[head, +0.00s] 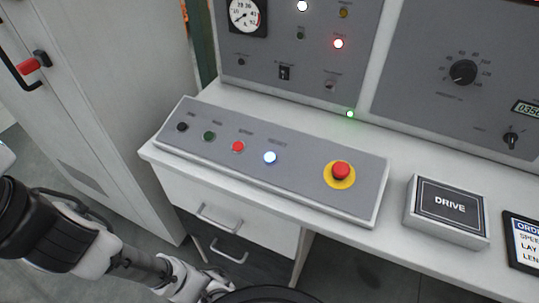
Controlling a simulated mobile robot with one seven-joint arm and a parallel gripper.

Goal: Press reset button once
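The reset button (270,157) is a round button glowing white-blue on the sloped grey control panel (310,187), the rightmost of a row of small buttons. The label above it is small and blurred but seems to read RESET. Nothing touches or covers it. My arm shows at the lower left, below the desk's front edge and well apart from the button. My gripper cannot be made out in this view.
Left of it are a red button (238,147), a green button (209,136) and a black one (182,127). Right is a red emergency stop (341,170) on yellow. A DRIVE box (447,210) stands farther right. A cabinet (95,110) stands left; drawers (225,210) sit below.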

